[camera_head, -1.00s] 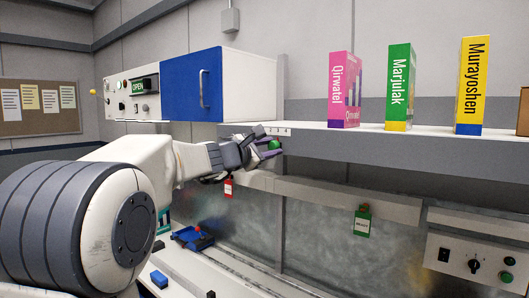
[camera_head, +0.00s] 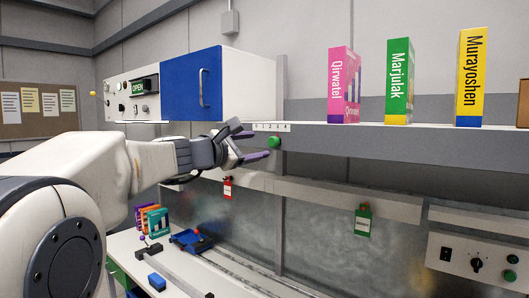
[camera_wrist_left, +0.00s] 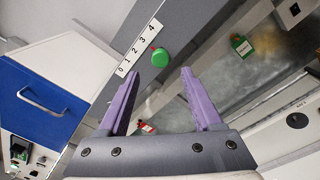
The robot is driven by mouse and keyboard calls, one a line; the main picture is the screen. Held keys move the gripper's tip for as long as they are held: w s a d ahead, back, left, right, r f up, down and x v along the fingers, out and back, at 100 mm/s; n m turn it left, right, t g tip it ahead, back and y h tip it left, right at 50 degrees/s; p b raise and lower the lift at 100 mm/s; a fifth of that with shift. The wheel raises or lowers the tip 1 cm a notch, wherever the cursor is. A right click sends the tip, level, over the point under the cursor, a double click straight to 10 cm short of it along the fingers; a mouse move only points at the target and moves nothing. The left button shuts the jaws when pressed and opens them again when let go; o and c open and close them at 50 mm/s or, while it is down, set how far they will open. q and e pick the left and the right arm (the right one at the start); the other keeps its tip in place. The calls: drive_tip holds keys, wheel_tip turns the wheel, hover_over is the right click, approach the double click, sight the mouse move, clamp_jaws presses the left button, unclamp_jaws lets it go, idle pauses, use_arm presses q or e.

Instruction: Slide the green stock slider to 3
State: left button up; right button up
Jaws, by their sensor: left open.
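The green slider knob (camera_head: 274,143) is on the front edge of the shelf, below a white number strip (camera_head: 272,127). In the left wrist view the knob (camera_wrist_left: 160,58) stands beside the strip (camera_wrist_left: 138,48), which reads 0 to 4. A small red mark by the knob lines up about with the 3. My left gripper (camera_head: 257,145) is open and empty, just left of the knob in the head view. In the wrist view its purple fingers (camera_wrist_left: 160,76) point towards the knob, which is beyond their tips and apart from them. My right gripper is not in view.
A cabinet with a blue door (camera_head: 192,84) stands left of the strip. Pink (camera_head: 344,88), green (camera_head: 399,85) and yellow (camera_head: 471,80) boxes stand on the shelf (camera_head: 400,148). Red (camera_head: 227,188) and green (camera_head: 363,220) tags hang below. A control panel (camera_head: 478,262) is at lower right.

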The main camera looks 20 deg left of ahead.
use_arm(q)
drive_tip(key=shift+b+v, duration=0.4)
drive_tip(key=shift+v, duration=1.3)
